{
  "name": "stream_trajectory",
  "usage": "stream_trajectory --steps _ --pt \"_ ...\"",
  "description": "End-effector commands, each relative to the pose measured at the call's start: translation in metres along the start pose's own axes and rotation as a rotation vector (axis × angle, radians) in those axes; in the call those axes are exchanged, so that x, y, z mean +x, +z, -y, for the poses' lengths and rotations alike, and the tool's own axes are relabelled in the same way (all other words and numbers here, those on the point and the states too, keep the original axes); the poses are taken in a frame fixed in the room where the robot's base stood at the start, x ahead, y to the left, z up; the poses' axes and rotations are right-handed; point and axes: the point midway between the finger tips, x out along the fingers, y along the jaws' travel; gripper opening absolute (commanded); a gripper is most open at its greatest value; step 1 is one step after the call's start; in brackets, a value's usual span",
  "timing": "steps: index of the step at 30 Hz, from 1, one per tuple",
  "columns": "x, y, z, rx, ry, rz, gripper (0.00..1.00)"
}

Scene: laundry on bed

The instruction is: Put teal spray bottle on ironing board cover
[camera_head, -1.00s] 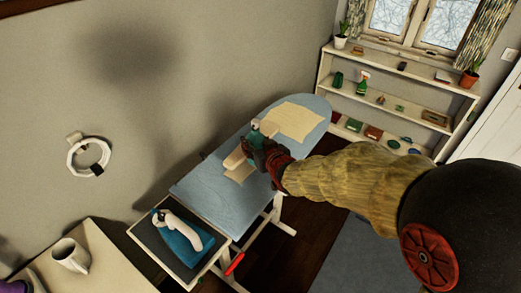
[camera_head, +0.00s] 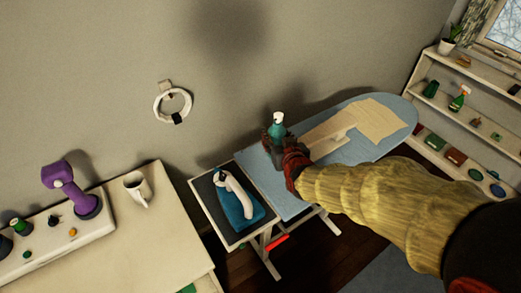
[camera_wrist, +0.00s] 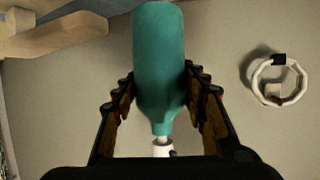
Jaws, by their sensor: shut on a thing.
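The teal spray bottle (camera_head: 277,129) is in my gripper (camera_head: 280,146), upright with its white top up, in the head view. In the wrist view the bottle (camera_wrist: 158,55) lies between the two fingers (camera_wrist: 158,92) of my gripper, which is shut on it; its white nozzle points to the bottom of the picture. The light blue ironing board cover (camera_head: 378,152) shows behind and right of my gripper. The bottle appears over the board's left end, near the wall; I cannot tell its height above the cover.
An iron (camera_head: 232,190) rests on the tray (camera_head: 209,221) at the board's left end. A table with a white mug (camera_head: 138,188) and a purple lamp-like object (camera_head: 62,177) stands left.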

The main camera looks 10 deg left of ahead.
Motion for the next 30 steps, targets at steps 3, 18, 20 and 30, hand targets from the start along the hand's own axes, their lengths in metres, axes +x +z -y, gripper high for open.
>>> stream_trajectory --steps 3,18,20,30 --pt "0.023 0.018 0.013 -0.001 -0.002 0.003 0.11" --pt "0.062 0.049 0.032 0.0 0.0 0.001 0.11" --pt "0.065 0.057 0.031 0.0 0.0 0.001 0.11" --pt "0.07 0.067 0.031 0.0 0.0 -0.003 0.11"
